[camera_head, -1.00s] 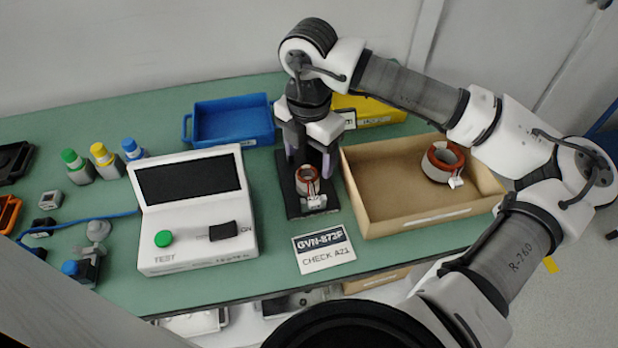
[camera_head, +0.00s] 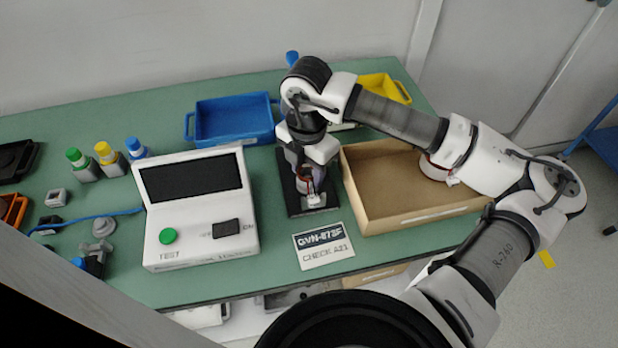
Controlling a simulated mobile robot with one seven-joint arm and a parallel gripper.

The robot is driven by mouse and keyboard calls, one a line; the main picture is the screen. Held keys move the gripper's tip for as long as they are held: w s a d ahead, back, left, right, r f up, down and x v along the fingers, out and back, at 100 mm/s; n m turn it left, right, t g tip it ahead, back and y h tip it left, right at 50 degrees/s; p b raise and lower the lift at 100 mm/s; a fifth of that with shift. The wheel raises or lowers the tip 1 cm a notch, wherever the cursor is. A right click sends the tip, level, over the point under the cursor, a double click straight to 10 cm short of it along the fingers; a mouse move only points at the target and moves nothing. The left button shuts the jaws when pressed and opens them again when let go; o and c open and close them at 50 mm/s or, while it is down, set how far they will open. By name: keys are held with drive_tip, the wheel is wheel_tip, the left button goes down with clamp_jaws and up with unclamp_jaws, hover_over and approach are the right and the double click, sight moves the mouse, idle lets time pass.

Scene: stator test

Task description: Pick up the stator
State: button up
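A stator (camera_head: 314,191) with a copper-red ring and a small white connector stands on a black test base (camera_head: 297,209). My gripper (camera_head: 311,178) points down over it, with its fingers low around its upper part. The hand hides most of this stator. I cannot tell whether the fingers touch it or are closed on it. A second stator (camera_head: 434,170) sits in the cardboard box (camera_head: 400,218) to the right. My forearm covers part of it.
A white tester (camera_head: 200,212) with a dark screen and green button stands left of the base. A blue tray (camera_head: 232,120) is behind, a yellow bin (camera_head: 384,86) back right. A label card (camera_head: 323,246) lies in front. Small bottles stand at the left.

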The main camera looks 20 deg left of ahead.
drive_tip(key=c, duration=0.3)
wheel_tip(320, 180, up, 10)
drive_tip(key=shift+r+b, duration=0.1)
drive_tip(key=shift+b, duration=0.9)
drive_tip(key=shift+a, duration=0.1)
